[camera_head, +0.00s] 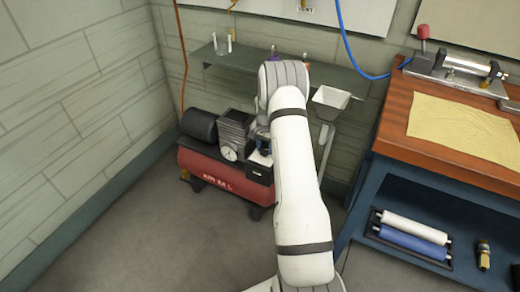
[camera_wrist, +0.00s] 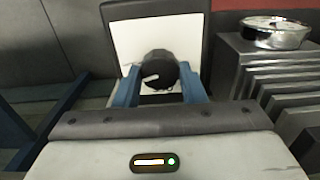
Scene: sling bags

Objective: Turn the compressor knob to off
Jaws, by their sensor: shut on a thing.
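The compressor (camera_head: 212,178), with a red tank, stands on the floor against the back wall in the head view. Its black control box (camera_head: 259,172) is at the tank's right end. In the wrist view the black round knob (camera_wrist: 161,66) sits on the box's white plate (camera_wrist: 130,40). A white pointer mark on the knob points left and slightly down. My gripper (camera_wrist: 160,84) has one blue finger on each side of the knob and is shut on it. In the head view my gripper (camera_head: 263,147) is at the box, and my arm partly hides that area. Plate labels are not readable.
A round gauge (camera_wrist: 275,32) and a finned block (camera_wrist: 275,75) are right of the box in the wrist view. A grey shelf (camera_head: 230,60) hangs above the compressor. A workbench (camera_head: 395,130) stands to the right. The floor in front is clear.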

